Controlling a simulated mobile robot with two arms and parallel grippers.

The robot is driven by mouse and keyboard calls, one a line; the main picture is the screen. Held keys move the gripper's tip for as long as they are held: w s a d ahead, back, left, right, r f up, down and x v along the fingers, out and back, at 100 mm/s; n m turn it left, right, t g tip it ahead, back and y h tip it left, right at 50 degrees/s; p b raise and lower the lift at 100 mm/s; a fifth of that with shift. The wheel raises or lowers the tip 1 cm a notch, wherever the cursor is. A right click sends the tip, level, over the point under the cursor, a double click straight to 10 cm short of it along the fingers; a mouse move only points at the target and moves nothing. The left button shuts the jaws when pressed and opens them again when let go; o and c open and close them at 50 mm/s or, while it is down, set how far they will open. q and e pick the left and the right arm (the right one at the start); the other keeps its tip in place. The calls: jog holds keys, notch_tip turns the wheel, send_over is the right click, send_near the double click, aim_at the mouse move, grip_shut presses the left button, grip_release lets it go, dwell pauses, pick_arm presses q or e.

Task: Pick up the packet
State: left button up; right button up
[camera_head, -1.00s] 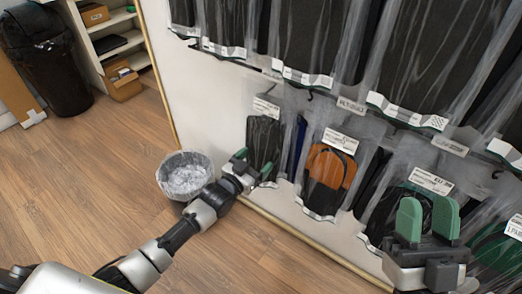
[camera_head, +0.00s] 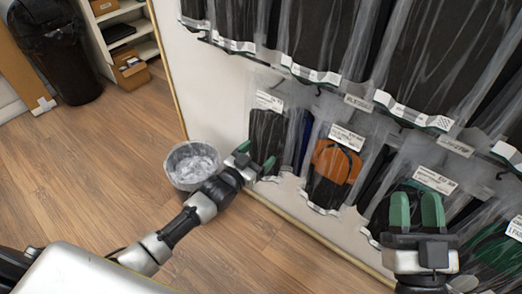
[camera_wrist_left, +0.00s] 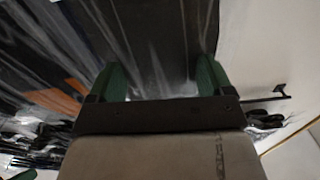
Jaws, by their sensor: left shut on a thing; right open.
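A clear packet with dark insoles (camera_head: 267,128) and a white label hangs at the left end of the lower row on the wall. My left gripper (camera_head: 256,164) is at its lower part, shut on it. In the left wrist view, the dark, shiny packet (camera_wrist_left: 155,40) fills the space between the two green fingers of the left gripper (camera_wrist_left: 161,78). My right gripper (camera_head: 415,212) is open and empty at the right, in front of another hanging packet (camera_head: 437,180).
A packet with an orange insole (camera_head: 333,165) hangs to the right of the held one. Large dark packets (camera_head: 330,40) hang in the row above. A lined waste bin (camera_head: 192,166) stands on the floor left of the wall.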

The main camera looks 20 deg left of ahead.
pick_arm(q)
jog(key=p+v, duration=0.4)
jog(key=v, duration=1.2)
jog(key=shift+r, duration=0.15)
pick_arm(e)
jog(key=s+d+f+g+h, duration=0.1)
jog(key=f+g+h, duration=0.1)
jog(key=f+g, duration=0.4)
jog(key=s+d+f+g+h, duration=0.2)
jog(key=f+g, duration=0.4)
jog(key=f, duration=0.1)
jog(key=shift+m, duration=0.3)
jog(key=shift+d, duration=0.1)
